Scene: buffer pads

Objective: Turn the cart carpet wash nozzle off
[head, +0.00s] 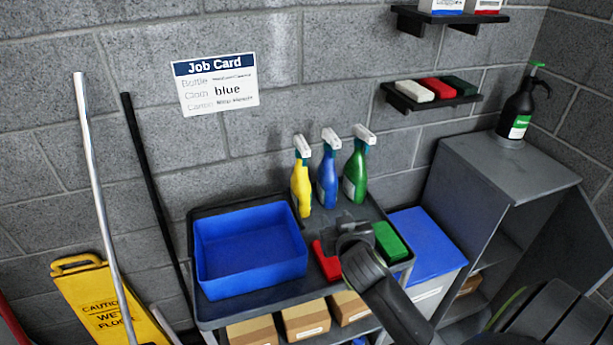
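Three spray bottles stand upright in a row at the back of the grey cart (215,312): a yellow one (301,190), a blue one (328,178) and a green one (356,172). Each has a white and teal nozzle head. Their labels are too small to read, so I cannot tell which is the carpet wash or how its nozzle is set. My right gripper (346,226) is over the cart top, in front of the blue and green bottles and between the red and green cloths. Its fingers are small and dark, and their opening is unclear. My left gripper is not in view.
A blue tray (250,280) fills the cart's left side. A red cloth (325,262) and a green cloth (389,240) lie beside my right gripper. A grey cabinet (510,160) with a black bottle (520,108) stands right. A job card (216,85) reads "blue" for cloth.

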